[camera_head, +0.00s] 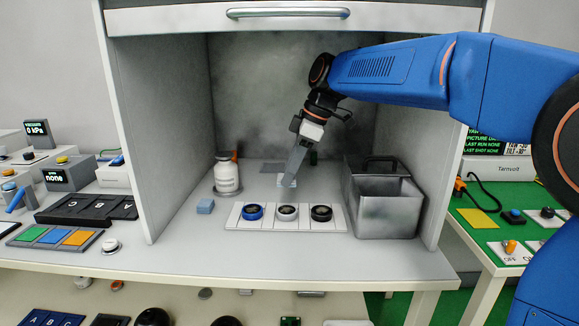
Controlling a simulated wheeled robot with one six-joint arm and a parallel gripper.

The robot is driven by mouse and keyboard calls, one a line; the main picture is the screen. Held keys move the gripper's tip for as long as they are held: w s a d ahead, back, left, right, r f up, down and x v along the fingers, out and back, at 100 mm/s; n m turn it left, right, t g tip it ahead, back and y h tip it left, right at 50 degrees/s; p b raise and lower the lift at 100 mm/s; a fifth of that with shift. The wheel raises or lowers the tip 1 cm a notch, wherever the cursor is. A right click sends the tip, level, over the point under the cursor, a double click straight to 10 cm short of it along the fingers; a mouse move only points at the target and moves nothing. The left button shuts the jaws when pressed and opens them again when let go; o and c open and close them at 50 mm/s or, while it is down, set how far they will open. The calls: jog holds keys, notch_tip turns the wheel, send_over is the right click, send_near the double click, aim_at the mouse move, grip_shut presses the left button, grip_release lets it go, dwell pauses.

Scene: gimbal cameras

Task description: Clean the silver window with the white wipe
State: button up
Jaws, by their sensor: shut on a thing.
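My gripper (291,180) points down inside the cabinet, near the middle of its floor, behind the white strip of round pieces. Its grey fingers look closed. A small pale, whitish piece (281,181) shows at the fingertips and looks like the white wipe; the fingers partly cover it. Whether it touches the floor behind is hard to tell. I cannot pick out the silver window for certain. The raised front panel (200,18) with a silver handle (288,12) is at the top, and a smudged grey back wall (260,90) is behind my gripper.
A white strip (240,222) holds blue, white and black round pieces in front. A grey metal bin (386,217) stands right. My blue arm crosses the upper right. The cabinet's front ledge is clear.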

jog(key=shift+f, duration=2.6)
jog(key=shift+f, duration=1)
jog(key=shift+s, duration=1.1)
jog(key=shift+w+f, duration=0.1)
jog(key=shift+w, duration=1)
jog(key=shift+s, duration=1.1)
jog(key=shift+w, duration=1)
